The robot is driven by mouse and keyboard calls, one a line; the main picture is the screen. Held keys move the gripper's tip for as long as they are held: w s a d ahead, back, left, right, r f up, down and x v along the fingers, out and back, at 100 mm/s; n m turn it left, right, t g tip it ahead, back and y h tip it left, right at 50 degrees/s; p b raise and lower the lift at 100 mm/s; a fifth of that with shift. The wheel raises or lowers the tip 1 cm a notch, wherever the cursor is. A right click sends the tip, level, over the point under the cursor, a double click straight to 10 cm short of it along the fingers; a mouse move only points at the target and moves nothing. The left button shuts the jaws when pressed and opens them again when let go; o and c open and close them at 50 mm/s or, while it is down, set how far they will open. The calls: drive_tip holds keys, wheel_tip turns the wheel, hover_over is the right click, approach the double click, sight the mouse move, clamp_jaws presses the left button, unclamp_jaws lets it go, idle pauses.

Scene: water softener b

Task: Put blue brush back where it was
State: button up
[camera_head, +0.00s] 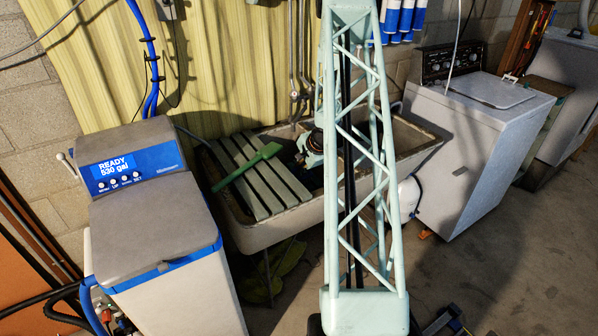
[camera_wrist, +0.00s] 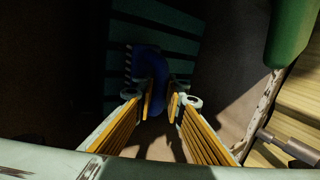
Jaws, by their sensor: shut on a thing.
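The blue brush shows in the wrist view as a curved dark-blue piece (camera_wrist: 152,65) between and beyond the finger ends. My gripper (camera_wrist: 162,104), with orange-lined fingers, is shut on it. The rest of the brush is in deep shadow, and I cannot make out its bristles clearly. In the head view my gripper (camera_head: 311,148) is low over the sink, partly behind my column, and I cannot pick out the blue brush there. I cannot tell whether the brush touches the sink.
A green brush (camera_head: 246,167) lies across the slatted board (camera_head: 238,189) at the left of the sink (camera_head: 279,239). The water softener (camera_head: 150,235) stands in front at left. A washing machine (camera_head: 470,140) stands right of the sink. A yellow corrugated panel (camera_head: 215,60) is behind.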

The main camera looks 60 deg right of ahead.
idle(0.4)
drive_tip(key=o, duration=0.8)
drive_tip(key=shift+f, duration=0.15)
drive_tip(key=shift+o, duration=0.2)
drive_tip(key=p+v, duration=0.4)
drive_tip(key=v, duration=0.8)
drive_tip(key=shift+r, duration=0.25)
